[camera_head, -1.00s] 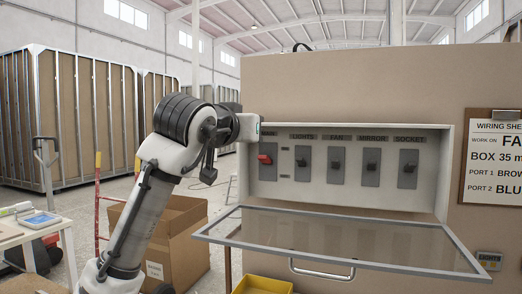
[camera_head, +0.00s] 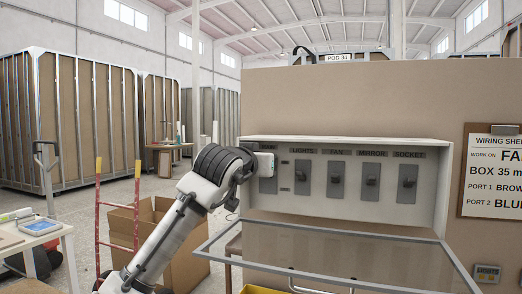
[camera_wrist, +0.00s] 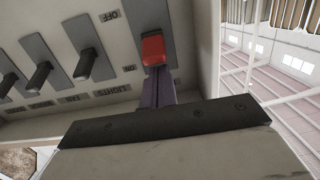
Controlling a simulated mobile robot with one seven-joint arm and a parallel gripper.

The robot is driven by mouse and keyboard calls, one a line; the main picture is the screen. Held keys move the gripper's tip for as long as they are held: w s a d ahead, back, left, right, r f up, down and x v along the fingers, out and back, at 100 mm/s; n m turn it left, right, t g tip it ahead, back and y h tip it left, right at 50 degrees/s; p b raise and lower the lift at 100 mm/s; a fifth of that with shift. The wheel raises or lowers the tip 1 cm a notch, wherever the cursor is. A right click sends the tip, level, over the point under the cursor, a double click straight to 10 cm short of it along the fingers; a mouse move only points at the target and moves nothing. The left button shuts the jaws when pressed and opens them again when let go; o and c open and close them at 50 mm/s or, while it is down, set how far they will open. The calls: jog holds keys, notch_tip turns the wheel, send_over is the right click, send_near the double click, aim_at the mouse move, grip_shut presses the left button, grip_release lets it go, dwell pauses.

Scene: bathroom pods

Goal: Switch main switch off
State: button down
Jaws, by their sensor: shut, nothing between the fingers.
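The main switch is a red lever (camera_wrist: 153,48) on a grey plate at the end of the switch row. In the wrist view, which is upside down, OFF and ON labels stand beside it, and the lever's tip shows near the ON label (camera_wrist: 129,68). My gripper (camera_wrist: 157,84) is shut and empty. Its dark fingers reach up to the lever; I cannot tell whether they touch it. In the head view my wrist covers the lever and the fingertips, leaving part of the main switch plate (camera_head: 268,186) visible.
Switches for lights (camera_head: 304,176), fan (camera_head: 337,178), mirror and socket stand to the right in the box (camera_head: 437,205). The glazed box door (camera_head: 330,250) hangs open below them. A cardboard box (camera_head: 170,240) and a red trolley frame stand on the left.

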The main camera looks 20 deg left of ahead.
jog(key=shift+s+f, duration=0.1)
jog(key=shift+f, duration=0.15)
jog(key=shift+d, duration=0.1)
jog(key=shift+s+f+t+b, duration=0.25)
jog(key=shift+f+t+b, duration=0.15)
jog(key=shift+f+b, duration=0.25)
jog(key=shift+s+f+t+b, duration=0.25)
jog(key=shift+f+t+b, duration=0.2)
jog(key=shift+b, duration=0.3)
jog(key=s+b, duration=0.3)
jog(key=s, duration=1.1)
jog(key=shift+f, duration=0.2)
